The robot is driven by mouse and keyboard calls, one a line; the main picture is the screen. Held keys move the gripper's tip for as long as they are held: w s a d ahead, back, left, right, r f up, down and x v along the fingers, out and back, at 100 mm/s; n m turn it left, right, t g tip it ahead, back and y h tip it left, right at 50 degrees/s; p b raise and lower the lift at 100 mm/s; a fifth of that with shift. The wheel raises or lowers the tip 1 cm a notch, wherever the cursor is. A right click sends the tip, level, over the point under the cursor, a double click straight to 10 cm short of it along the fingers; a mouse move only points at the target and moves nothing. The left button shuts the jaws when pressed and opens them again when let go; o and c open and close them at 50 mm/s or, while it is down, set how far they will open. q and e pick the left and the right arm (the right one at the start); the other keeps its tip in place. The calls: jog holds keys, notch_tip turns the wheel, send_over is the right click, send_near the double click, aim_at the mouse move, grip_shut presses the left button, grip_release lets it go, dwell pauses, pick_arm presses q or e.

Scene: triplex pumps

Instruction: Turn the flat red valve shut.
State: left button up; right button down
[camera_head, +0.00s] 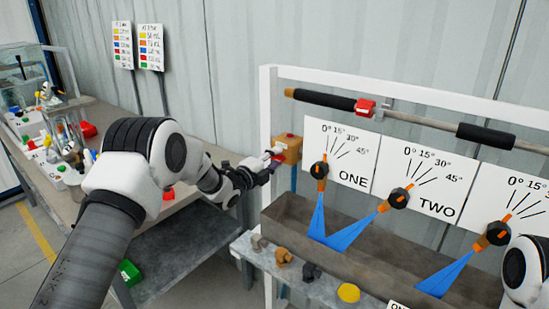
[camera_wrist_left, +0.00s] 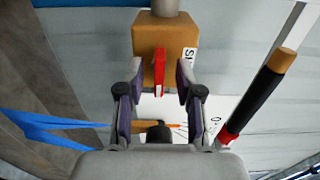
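The flat red valve handle (camera_wrist_left: 159,72) stands out from an orange-brown block (camera_wrist_left: 165,38) in the left wrist view. In the head view the block (camera_head: 289,150) is fixed by the white frame's left post, with a little of the red handle (camera_head: 278,157) showing by my gripper. My left gripper (camera_wrist_left: 158,88) is open, with one finger on each side of the red handle and a gap to both. In the head view my left gripper (camera_head: 268,168) reaches the block from the left. Part of my right arm shows at the right edge; its gripper is out of view.
Panels ONE (camera_head: 352,178) and TWO (camera_head: 440,206) hang right of the block, with blue spray fans over a grey trough (camera_head: 300,232). A pipe with black grips and a red clamp (camera_head: 365,107) runs above. A cluttered bench (camera_head: 105,118) stands left.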

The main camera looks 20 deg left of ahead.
pick_arm(q)
jog(key=shift+w, duration=0.1)
grip_shut()
jog(key=shift+f+n+b, duration=0.1)
jog(key=shift+n+b, duration=0.2)
jog(key=shift+n, duration=0.1)
jog(key=n+b, duration=0.1)
jog(key=n, duration=0.5)
jog(key=shift+b, duration=0.3)
jog(key=n, duration=0.5)
jog(key=shift+n, duration=0.4)
jog(key=n, duration=0.5)
jog(key=shift+p, duration=0.4)
jog(key=shift+n, duration=0.3)
